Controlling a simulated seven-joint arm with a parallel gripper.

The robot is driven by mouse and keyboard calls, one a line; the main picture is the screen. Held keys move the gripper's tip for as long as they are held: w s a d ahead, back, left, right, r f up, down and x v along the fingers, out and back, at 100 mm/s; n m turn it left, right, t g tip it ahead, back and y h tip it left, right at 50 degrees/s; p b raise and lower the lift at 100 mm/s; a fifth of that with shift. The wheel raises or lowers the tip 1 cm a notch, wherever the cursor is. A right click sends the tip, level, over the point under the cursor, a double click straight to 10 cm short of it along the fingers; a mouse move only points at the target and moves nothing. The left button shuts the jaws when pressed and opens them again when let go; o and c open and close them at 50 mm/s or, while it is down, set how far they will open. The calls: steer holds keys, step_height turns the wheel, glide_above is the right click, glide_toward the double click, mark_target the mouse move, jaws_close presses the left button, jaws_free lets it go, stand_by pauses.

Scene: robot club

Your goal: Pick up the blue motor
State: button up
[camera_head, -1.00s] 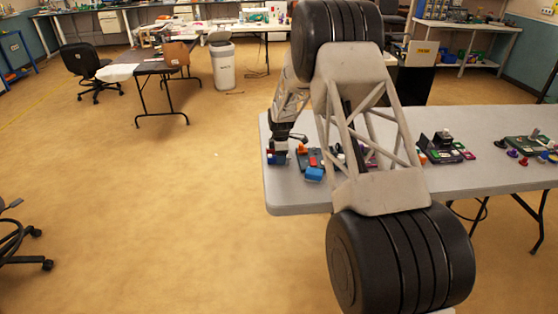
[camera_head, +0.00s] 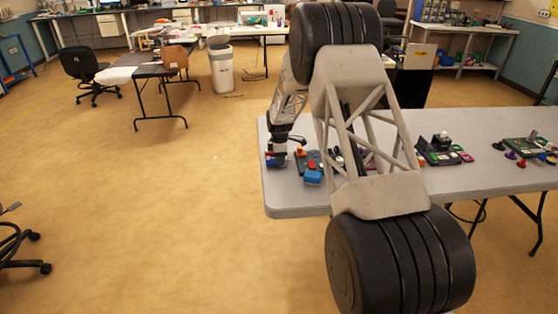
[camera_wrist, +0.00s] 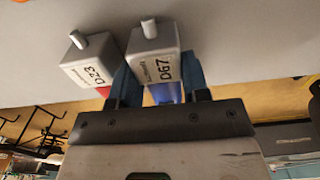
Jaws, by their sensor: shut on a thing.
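A second motor (camera_wrist: 88,62), with a grey top labelled DZ3 and a red body, stands just left of the left finger. In the head view my gripper (camera_head: 278,158) is at the table's left end, and the motors there are small and partly hidden by it. I cannot tell whether the blue motor touches the table.
The grey table (camera_head: 285,200) holds a bright blue block (camera_head: 313,177) close to my gripper. Dark boards with coloured parts (camera_head: 443,152) lie further right, and another board (camera_head: 525,147) lies at the far right. My arm hides the middle. The table's front left corner is bare.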

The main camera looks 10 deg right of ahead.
step_height(320, 180, up, 3)
steer(key=shift+f, duration=0.1)
steer(key=shift+s+r, duration=0.2)
steer(key=shift+s, duration=0.05)
steer(key=s, duration=0.5)
steer(key=s+r, duration=0.1)
steer(key=s, duration=0.4)
steer(key=s+d, duration=0.1)
steer(key=s, duration=0.4)
steer(key=shift+s+r, duration=0.15)
steer(key=shift+s, duration=0.1)
steer(key=shift+w+d, duration=0.1)
steer(key=w+d, duration=0.2)
steer(key=w, duration=0.1)
steer(key=w+d+r, duration=0.1)
steer(key=w+d, duration=0.2)
steer(key=w, duration=0.1)
steer(key=w+d+r, duration=0.1)
steer(key=w+d, duration=0.2)
steer(key=shift+w+r, duration=0.15)
steer(key=shift+w, duration=0.1)
steer(key=w+d+r, duration=0.2)
steer(key=w+d, duration=0.6)
steer(key=d, duration=0.2)
steer(key=shift+w, duration=0.4)
steer(key=shift+f, duration=0.2)
